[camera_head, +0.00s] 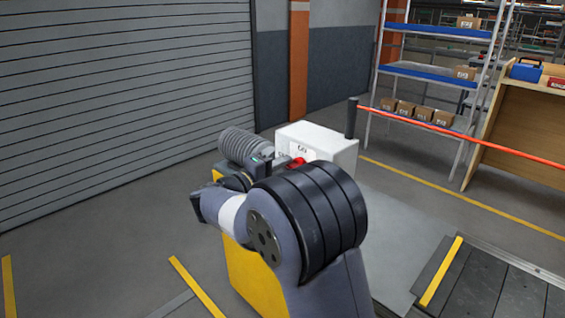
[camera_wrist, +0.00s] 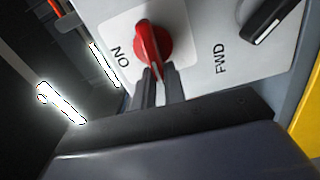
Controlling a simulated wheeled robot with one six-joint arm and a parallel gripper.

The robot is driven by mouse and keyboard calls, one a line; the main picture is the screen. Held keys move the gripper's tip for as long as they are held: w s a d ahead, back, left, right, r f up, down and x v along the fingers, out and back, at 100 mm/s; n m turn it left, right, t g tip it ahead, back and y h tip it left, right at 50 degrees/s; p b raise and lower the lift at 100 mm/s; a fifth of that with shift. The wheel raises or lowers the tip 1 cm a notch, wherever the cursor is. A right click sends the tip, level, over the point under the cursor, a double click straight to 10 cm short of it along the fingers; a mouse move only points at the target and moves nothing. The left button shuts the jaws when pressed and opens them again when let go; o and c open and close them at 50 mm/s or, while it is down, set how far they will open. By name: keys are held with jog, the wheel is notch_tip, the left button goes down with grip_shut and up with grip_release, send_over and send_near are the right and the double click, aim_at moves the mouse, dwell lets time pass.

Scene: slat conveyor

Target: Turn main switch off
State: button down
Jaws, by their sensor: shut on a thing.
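The main switch is a red rotary knob (camera_wrist: 150,40) on a pale plate on the white control box (camera_wrist: 95,12). Its narrow grip points down in the wrist view, and the word "ON" stands to its lower left. My gripper (camera_wrist: 158,72) is shut on the lower end of this grip, one dark finger on each side. In the head view the red knob (camera_head: 298,162) shows only in part behind my arm, on the white control box (camera_head: 335,145). My fingertips are hidden there.
A black selector switch (camera_wrist: 268,20) beside the word "FWD" sits right of the knob. A black post (camera_head: 351,118) and a red bar or cord (camera_head: 460,138) stand at the box's right. Slats (camera_head: 490,290) lie lower right; shelves (camera_head: 430,75) stand behind.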

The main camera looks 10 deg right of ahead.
jog(key=shift+f+n, duration=0.15)
jog(key=shift+n, duration=0.35)
jog(key=c, duration=1.5)
grip_release()
jog(key=shift+o, duration=0.2)
jog(key=shift+a, duration=0.15)
jog(key=v, duration=1)
jog(key=shift+s+a, duration=0.25)
jog(key=x, duration=1.1)
